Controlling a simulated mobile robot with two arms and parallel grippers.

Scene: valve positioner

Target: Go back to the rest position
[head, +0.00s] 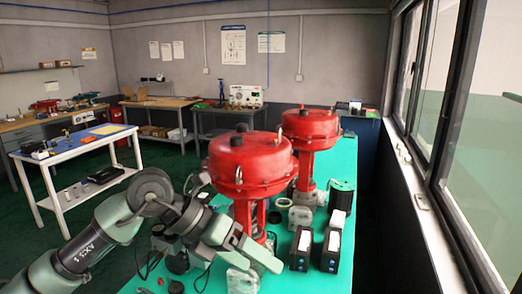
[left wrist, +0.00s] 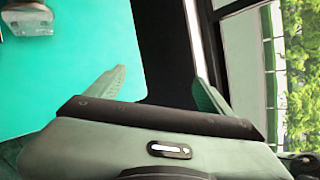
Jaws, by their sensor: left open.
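My left arm reaches in from the left in the head view. My left gripper (head: 262,255) is over the near part of the green bench, in front of the nearer red valve actuator (head: 248,165). In the left wrist view the two fingers of the gripper (left wrist: 160,92) are spread wide apart with nothing between them. A dark bench edge lies beyond them. My right gripper is in neither view.
A second red actuator (head: 311,130) stands behind the first. Windows (head: 470,140) line the right side. A white table (head: 75,147) is at left.

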